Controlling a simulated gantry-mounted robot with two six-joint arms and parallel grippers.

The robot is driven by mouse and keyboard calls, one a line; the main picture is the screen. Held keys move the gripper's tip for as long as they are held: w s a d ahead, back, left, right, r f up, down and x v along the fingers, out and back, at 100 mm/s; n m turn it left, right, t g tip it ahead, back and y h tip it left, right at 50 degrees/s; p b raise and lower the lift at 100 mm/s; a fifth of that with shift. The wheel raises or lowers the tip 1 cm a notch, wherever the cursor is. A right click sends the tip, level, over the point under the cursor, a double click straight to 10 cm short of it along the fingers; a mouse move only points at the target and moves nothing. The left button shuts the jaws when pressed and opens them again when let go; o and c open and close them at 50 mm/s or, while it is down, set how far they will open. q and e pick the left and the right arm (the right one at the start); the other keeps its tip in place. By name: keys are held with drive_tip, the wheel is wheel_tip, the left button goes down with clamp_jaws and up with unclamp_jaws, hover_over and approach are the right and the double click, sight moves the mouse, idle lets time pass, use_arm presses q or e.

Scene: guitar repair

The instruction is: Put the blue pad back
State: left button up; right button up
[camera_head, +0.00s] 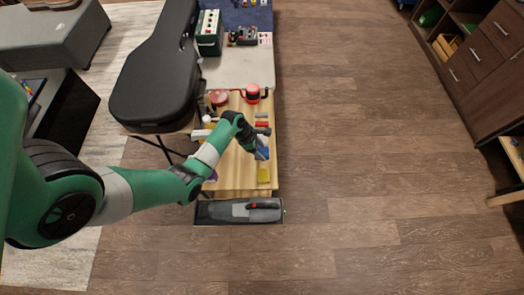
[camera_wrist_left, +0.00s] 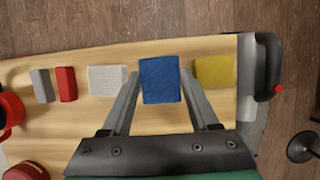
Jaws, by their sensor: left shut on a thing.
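The blue pad (camera_wrist_left: 160,80) is between the two fingers of my left gripper (camera_wrist_left: 160,86) in the left wrist view, with a finger against each side. In the head view the blue pad (camera_head: 263,154) shows at the tip of my left gripper (camera_head: 258,149), over the right edge of the wooden table (camera_head: 235,178). The gripper is shut on it. I cannot tell whether the pad touches the table. The yellow pad (camera_wrist_left: 213,71) lies to its right and a white pad (camera_wrist_left: 107,80) to its left in the wrist view. My right gripper is not in view.
A red block (camera_wrist_left: 66,84) and a grey block (camera_wrist_left: 42,86) continue the row along the table edge. Floor is open at right.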

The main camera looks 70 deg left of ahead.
sight(260, 151)
use_arm(q)
drive_tip(key=shift+w+f+b, duration=0.2)
drive_tip(key=shift+f+b, duration=0.7)
drive_tip(key=shift+f, duration=0.85)
drive_tip(key=shift+a+f, duration=0.1)
drive_tip(key=o, duration=1.3)
drive_tip(key=shift+r, duration=0.35)
drive_tip(key=p+v, duration=0.5)
drive_tip(key=v, duration=0.6)
drive_tip(key=shift+s+r, duration=0.15)
drive_tip(key=shift+r, duration=0.1)
drive_tip(key=shift+a, duration=0.1)
